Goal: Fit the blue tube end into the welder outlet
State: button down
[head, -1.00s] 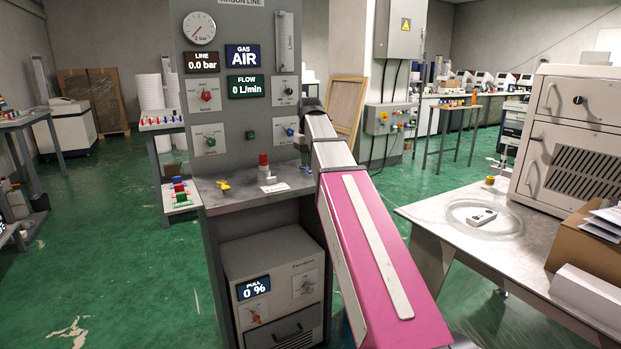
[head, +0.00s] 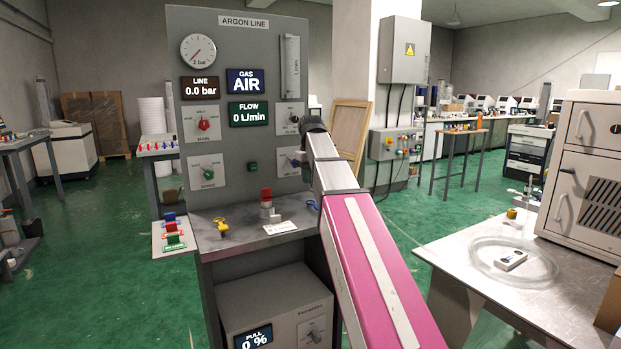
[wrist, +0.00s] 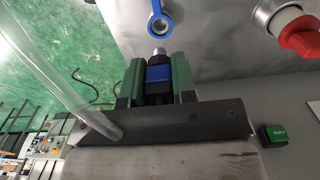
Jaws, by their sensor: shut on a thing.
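My gripper (wrist: 158,75) is shut on a blue and black tube end (wrist: 159,74) with a silver tip, held between its green fingers in the wrist view. A blue ring with a short lug around a metal fitting (wrist: 160,24) lies just beyond the tip, with a gap between them. I cannot tell for sure that this fitting is the welder outlet. A blue loop (head: 312,204) also shows on the panel's shelf in the head view. There my arm hides the gripper and the held piece.
The grey argon panel (head: 240,150) reads 0.0 bar, AIR and 0 L/min. Its shelf (head: 240,248) bears a red-capped fitting (head: 266,196) and a yellow loop (head: 221,226). A clear tube (wrist: 60,80) crosses the wrist view at left. A bench (head: 450,240) stands at right.

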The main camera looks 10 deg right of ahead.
jog(key=shift+f, duration=0.15)
send_over(310, 207)
jog(key=w, duration=0.1)
jog(key=shift+w+d+f, duration=0.1)
jog(key=shift+f, duration=1)
jog(key=shift+w+d+f, duration=0.1)
jog(key=shift+f, duration=1)
jog(key=shift+s+f, duration=0.1)
jog(key=shift+f, duration=1.4)
jog(key=shift+c, duration=2.3)
grip_release()
jog(key=shift+r, duration=0.2)
jog(key=shift+r, duration=2.9)
